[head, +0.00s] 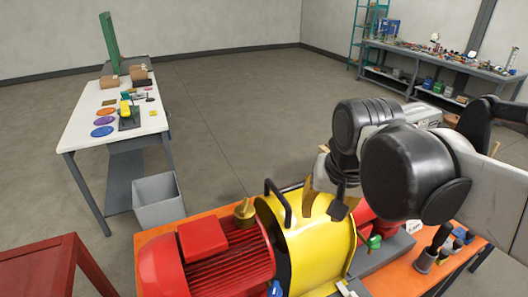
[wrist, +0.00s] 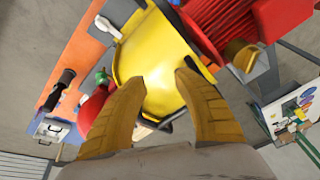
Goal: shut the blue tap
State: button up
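A small blue part (head: 275,288), which looks like the blue tap, shows at the bottom edge of the head view, in front of the yellow guard (head: 325,240). A bit of blue (wrist: 175,2) also shows at the top edge of the wrist view. Its handle's angle cannot be made out. A green tap (head: 374,242) is right of the guard; it also shows in the wrist view (wrist: 102,77). My gripper (wrist: 160,80) is open, its tan fingers apart with the yellow guard beyond them. In the head view my gripper (head: 325,185) is over the guard, away from the blue part.
A red motor (head: 225,255) with a brass fitting (head: 244,208) is left of the guard. A black handle (head: 280,202) rises from the guard. A white table (head: 90,125), a grey bin (head: 158,200) and a red stand (head: 50,270) are to the left. Open floor lies behind.

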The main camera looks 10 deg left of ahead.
jog(key=w+a+r+g+p, duration=0.1)
jog(key=w+a+r+p, duration=0.1)
jog(key=a, duration=0.4)
jog(key=w+a+r+g+p, duration=0.1)
jog(key=a+r+p, duration=0.3)
jog(key=a, duration=0.3)
jog(key=shift+w+r+g+h+p, duration=0.3)
jog(key=shift+w+r+g+p, duration=0.1)
jog(key=shift+r, duration=0.1)
